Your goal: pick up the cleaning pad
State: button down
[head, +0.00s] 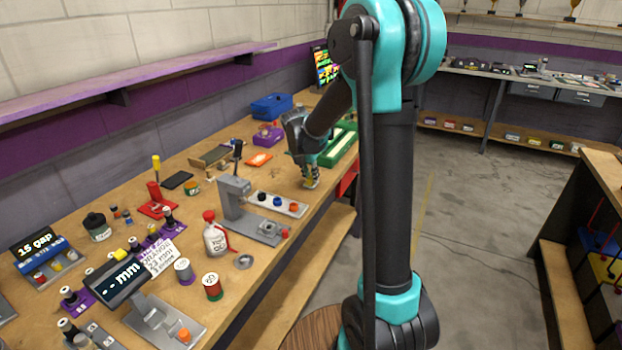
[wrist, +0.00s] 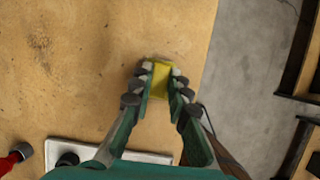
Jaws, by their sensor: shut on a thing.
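The cleaning pad (wrist: 160,78) is a small yellow block in the wrist view. My gripper (wrist: 160,84) is shut on it, with a finger against each side. The pad's far end shows between the fingertips, and its sides are partly hidden by them. In the head view my gripper (head: 311,182) points down over the front part of the wooden workbench (head: 335,195). The pad is too small there to make out clearly. I cannot tell whether the pad touches the bench top or is just above it.
A pale tray with coloured knobs (head: 277,204) lies close to my gripper. A green tray (head: 340,146) is behind it, with a blue bin (head: 271,106) further back. The bench's front edge is near, with open floor (head: 470,220) beyond.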

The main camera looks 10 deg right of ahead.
aim_at(311, 177)
notch_tip(311, 177, up, 20)
jog(key=shift+f, duration=0.15)
dwell(0.3)
